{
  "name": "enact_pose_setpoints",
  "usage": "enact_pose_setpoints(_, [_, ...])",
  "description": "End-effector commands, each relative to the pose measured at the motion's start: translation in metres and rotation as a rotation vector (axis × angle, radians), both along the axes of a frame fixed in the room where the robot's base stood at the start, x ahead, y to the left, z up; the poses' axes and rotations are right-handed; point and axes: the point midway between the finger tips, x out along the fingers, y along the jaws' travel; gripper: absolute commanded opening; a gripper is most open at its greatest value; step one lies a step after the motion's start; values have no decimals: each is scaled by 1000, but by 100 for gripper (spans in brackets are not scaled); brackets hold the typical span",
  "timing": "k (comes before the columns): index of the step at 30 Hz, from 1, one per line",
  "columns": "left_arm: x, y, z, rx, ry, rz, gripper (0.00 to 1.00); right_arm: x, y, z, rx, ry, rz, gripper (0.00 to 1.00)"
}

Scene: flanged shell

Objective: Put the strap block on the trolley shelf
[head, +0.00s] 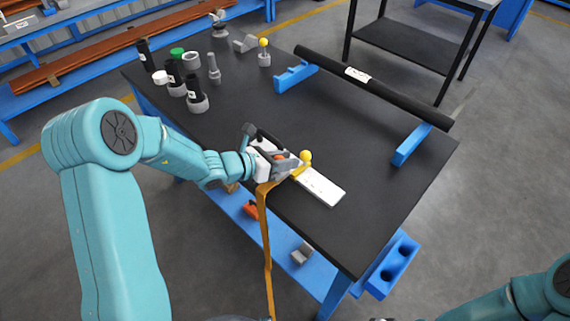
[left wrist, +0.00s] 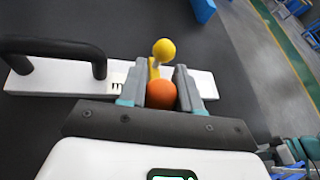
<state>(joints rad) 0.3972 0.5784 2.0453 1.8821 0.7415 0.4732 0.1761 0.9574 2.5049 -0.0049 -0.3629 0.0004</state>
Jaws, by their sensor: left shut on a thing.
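My left gripper (head: 284,164) is low over the near edge of the black table, shut on a piece with an orange ball. In the left wrist view the orange ball (left wrist: 161,95) sits between the fingers, with a yellow knob (left wrist: 164,50) just beyond it. A tan strap (head: 264,240) hangs from beside the gripper past the table edge. I cannot tell whether the held piece is the strap block. A white bar (head: 322,188) with a black handle (left wrist: 98,55) lies under the gripper. The trolley shelf (head: 408,45) is black and bare at the upper right. My right gripper is out of view.
A long black tube (head: 385,88) rests on blue supports (head: 411,145) along the table's far side. Several bottles and small fittings (head: 197,100) stand at the table's left end. The table (head: 260,110) is clear in the middle. Blue holders (head: 393,266) hang at its right end.

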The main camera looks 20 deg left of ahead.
Motion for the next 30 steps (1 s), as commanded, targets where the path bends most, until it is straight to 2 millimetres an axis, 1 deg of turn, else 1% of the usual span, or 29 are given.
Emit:
enact_pose_setpoints(1, [0, 0, -9, -1, 2, 0, 0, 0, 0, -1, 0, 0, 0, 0])
enact_pose_setpoints(4, [1, 0, -17, 0, 0, 1, 0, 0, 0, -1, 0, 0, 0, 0])
enact_pose_setpoints(11, [1, 0, -17, 1, -2, 0, 0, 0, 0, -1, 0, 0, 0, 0])
enact_pose_setpoints(15, [1, 0, -22, 1, -2, 0, 0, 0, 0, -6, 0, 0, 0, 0])
enact_pose_setpoints(16, [1, 0, -22, 1, -1, 1, 36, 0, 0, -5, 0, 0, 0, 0])
enact_pose_setpoints(17, [1, 0, -20, 1, -1, 1, 46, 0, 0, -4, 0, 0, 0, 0])
enact_pose_setpoints(18, [1, 0, -20, 1, -1, 1, 59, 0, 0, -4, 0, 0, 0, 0])
enact_pose_setpoints(26, [1, 0, -20, 1, -1, 0, 59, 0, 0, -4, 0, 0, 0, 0])
enact_pose_setpoints(29, [1, 0, -15, 1, -1, 0, 59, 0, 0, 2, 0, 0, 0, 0])
enact_pose_setpoints(30, [-2, 3, -15, 2, -2, 3, 59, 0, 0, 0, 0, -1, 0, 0])
